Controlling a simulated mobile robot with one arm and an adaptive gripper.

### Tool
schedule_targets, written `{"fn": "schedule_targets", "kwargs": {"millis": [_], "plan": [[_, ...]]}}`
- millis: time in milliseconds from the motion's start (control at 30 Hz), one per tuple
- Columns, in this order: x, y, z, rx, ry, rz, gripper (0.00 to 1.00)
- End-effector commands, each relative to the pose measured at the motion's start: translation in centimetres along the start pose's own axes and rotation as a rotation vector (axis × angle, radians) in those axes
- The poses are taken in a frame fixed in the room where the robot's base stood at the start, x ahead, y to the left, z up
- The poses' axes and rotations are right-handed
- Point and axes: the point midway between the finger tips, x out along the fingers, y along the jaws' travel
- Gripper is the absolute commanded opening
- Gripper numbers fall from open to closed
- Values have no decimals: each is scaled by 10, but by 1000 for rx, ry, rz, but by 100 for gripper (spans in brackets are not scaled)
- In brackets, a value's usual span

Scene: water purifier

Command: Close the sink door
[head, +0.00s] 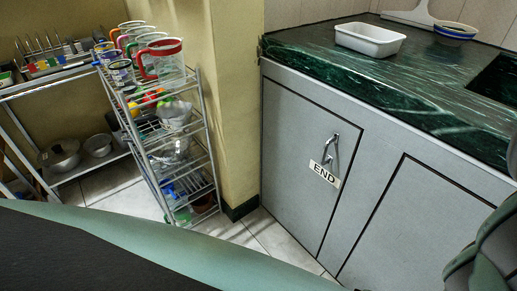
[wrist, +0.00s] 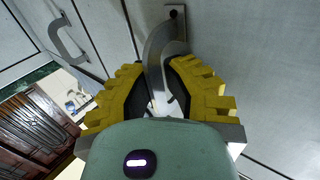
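The grey sink cabinet door (head: 295,145) is at the centre of the head view, with a curved metal handle (head: 330,150) and a white END tag (head: 325,173). It looks flush with the cabinet front. A second grey panel (head: 425,235) is to its right, partly cut off. In the wrist view, my gripper (wrist: 160,78) has its yellow fingers on either side of a curved metal handle (wrist: 160,45). I cannot tell whether the pads press on it. Another handle (wrist: 68,40) is at the upper left, across a dark seam. The head view does not show my fingers.
The green marble counter (head: 400,80) overhangs the doors and bears a white tray (head: 370,39) and a bowl (head: 455,31). A wire rack (head: 212,150) with jugs stands left of the yellow pillar (head: 235,100). Tiled floor (head: 265,240) shows before the cabinet.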

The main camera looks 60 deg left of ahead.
Motion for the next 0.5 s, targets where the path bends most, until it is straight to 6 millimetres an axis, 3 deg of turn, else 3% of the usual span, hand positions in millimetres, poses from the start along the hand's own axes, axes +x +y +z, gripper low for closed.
{"fn": "schedule_targets", "kwargs": {"millis": [300, 500], "plan": [[0, -2, 0, -1, 0, -5, 40], [0, -3, 0, -1, 2, -6, 40]]}}
